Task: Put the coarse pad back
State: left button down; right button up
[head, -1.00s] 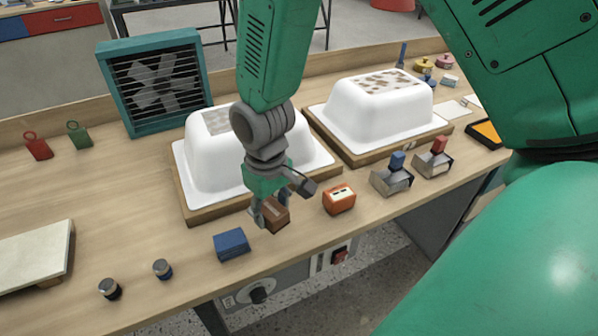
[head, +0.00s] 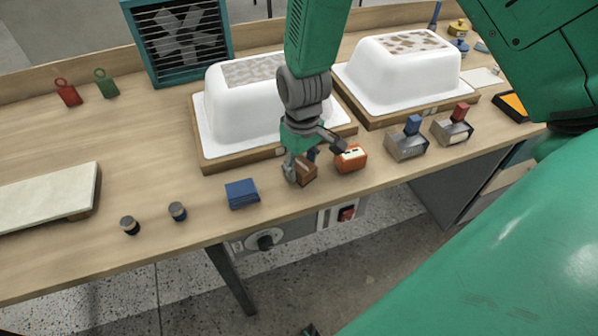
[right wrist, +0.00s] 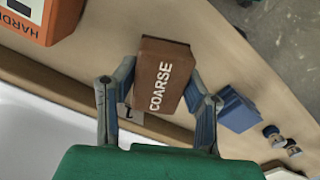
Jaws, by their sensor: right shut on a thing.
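The coarse pad is a brown block (head: 307,174) with the word COARSE on its face, which reads clearly in the right wrist view (right wrist: 163,78). My right gripper (head: 299,173) is shut on it, with one finger on each side in the right wrist view (right wrist: 160,92). The pad is near the bench's front edge, between a blue block (head: 242,194) and an orange box (head: 350,158). I cannot tell whether its underside touches the bench. My left gripper is not in view.
Two white tub shells (head: 240,112) (head: 405,68) on wooden bases stand behind the pad. Two metal blocks with blue and red tops (head: 406,145) (head: 453,130) stand to the right. Two small dark-topped jars (head: 130,226) (head: 177,211) and a pale slab (head: 45,195) are to the left.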

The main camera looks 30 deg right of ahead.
aim_at(297, 166)
jog(key=shift+d+f, duration=0.2)
jog(key=shift+f, duration=1)
jog(key=shift+a+r, duration=0.15)
jog(key=shift+a, duration=0.3)
jog(key=shift+c, duration=0.5)
jog(key=shift+a, duration=0.45)
jog(key=o, duration=1.2)
jog(key=shift+a, duration=0.1)
jog(key=shift+d, duration=0.8)
jog(key=shift+r, duration=0.15)
jog(key=r, duration=0.7)
jog(key=a+r+p, duration=0.1)
jog(key=r, duration=0.3)
jog(key=shift+d+r, duration=0.35)
jog(key=shift+d, duration=0.15)
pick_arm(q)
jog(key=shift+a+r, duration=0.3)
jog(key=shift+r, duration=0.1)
pick_arm(e)
jog(key=shift+a+r, duration=0.1)
jog(key=shift+a, duration=0.4)
